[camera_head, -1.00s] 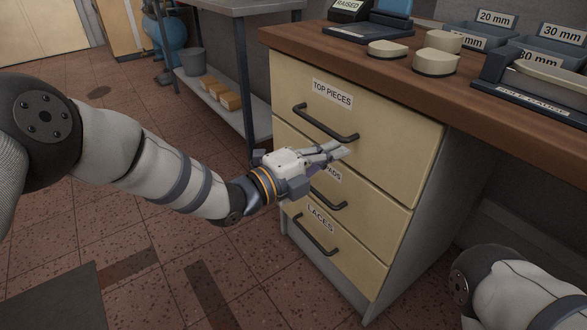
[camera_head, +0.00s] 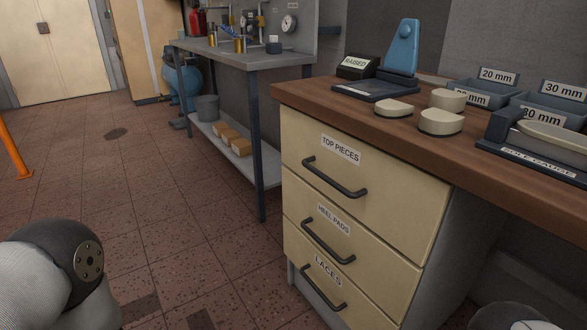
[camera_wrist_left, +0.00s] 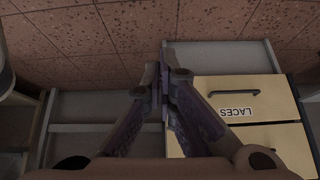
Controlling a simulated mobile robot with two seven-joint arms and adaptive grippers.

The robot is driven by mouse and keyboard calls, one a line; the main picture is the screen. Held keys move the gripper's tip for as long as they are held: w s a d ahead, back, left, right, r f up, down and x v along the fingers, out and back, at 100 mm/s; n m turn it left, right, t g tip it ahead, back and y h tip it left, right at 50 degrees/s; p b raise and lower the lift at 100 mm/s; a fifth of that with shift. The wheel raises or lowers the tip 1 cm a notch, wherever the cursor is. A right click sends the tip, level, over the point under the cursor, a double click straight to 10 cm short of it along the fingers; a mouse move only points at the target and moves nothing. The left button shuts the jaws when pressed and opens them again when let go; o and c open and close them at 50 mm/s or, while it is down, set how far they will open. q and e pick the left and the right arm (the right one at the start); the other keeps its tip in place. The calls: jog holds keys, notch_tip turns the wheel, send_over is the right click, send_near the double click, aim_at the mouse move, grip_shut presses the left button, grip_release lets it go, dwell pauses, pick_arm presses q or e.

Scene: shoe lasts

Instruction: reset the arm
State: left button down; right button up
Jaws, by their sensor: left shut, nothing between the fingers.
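My left gripper (camera_wrist_left: 161,85) shows in the left wrist view with its fingers together and nothing between them. The drawer cabinet's "LACES" drawer (camera_wrist_left: 278,99) lies to the right of the fingers in that view. In the head view only my left arm's upper part shows at the lower left; its gripper is out of that frame. The cabinet has a "TOP PIECES" drawer (camera_head: 385,190), a "HEEL PADS" drawer (camera_head: 375,248) and a "LACES" drawer (camera_head: 332,305), all closed. My right gripper is not in view; a bit of my right arm shows at the lower right.
The wooden bench top (camera_head: 350,115) carries cream pads (camera_head: 441,122), a "RAISED" stand with a blue piece (camera_head: 401,48), labelled bins (camera_head: 548,65) and a gauge (camera_head: 535,150). A grey metal bench (camera_head: 245,59) stands behind. The tiled floor (camera_head: 170,190) at left is open.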

pick_arm(q)
jog(key=s+a+r+n+g+y, duration=0.1)
jog(key=s+a+n+g+y, duration=0.35)
jog(key=s, duration=1.15)
jog(key=s+a+r+n+g+y, duration=0.1)
jog(key=s+a+n+g, duration=0.6)
jog(key=s, duration=0.9)
jog(key=s+a+r+t+p, duration=0.1)
jog(key=s+a+r+p, duration=0.15)
jog(key=r, duration=0.25)
jog(key=w+r+t+p, duration=0.4)
jog(key=w+r+p, duration=0.6)
jog(key=r+p, duration=0.2)
jog(key=shift+d+r+p, duration=0.15)
jog(key=shift+d+p, duration=0.1)
jog(key=shift+p, duration=0.1)
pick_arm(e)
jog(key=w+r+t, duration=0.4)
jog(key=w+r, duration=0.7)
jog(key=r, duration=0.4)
pick_arm(q)
jog(key=shift+w+n, duration=0.15)
jog(key=shift+n, duration=0.1)
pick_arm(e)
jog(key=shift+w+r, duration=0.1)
